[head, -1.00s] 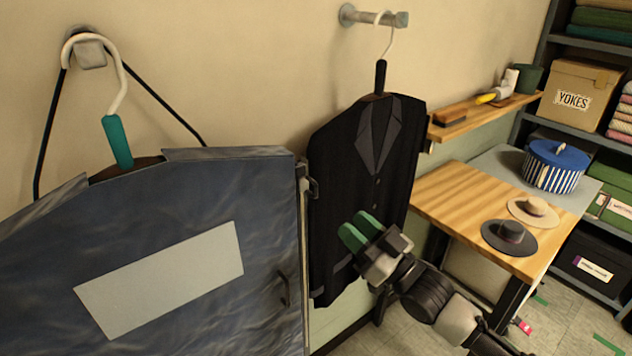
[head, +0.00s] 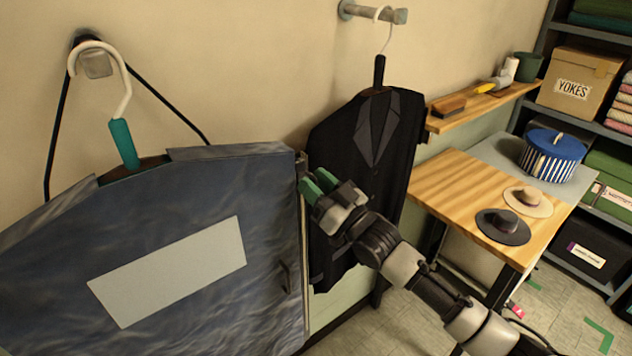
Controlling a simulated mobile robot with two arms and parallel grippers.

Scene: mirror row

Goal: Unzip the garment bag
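The blue-grey garment bag (head: 200,190) hangs at the left from a hanger with a white hook and teal neck (head: 123,143). A pale blank panel (head: 170,272) is on its front. A narrow zip-like strip (head: 304,240) runs down its right edge, with a small dark loop (head: 286,278) beside it lower down. My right gripper (head: 316,184) is open, its green fingertips at the upper part of this edge. They hide the small tab there; I cannot tell whether they touch it. My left gripper is not in view.
A black suit jacket (head: 352,140) hangs close behind my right gripper. A wooden table (head: 450,185) with two hats and a striped hat box (head: 552,157) stands at the right. A small wall shelf (head: 480,109) and a storage rack are beyond.

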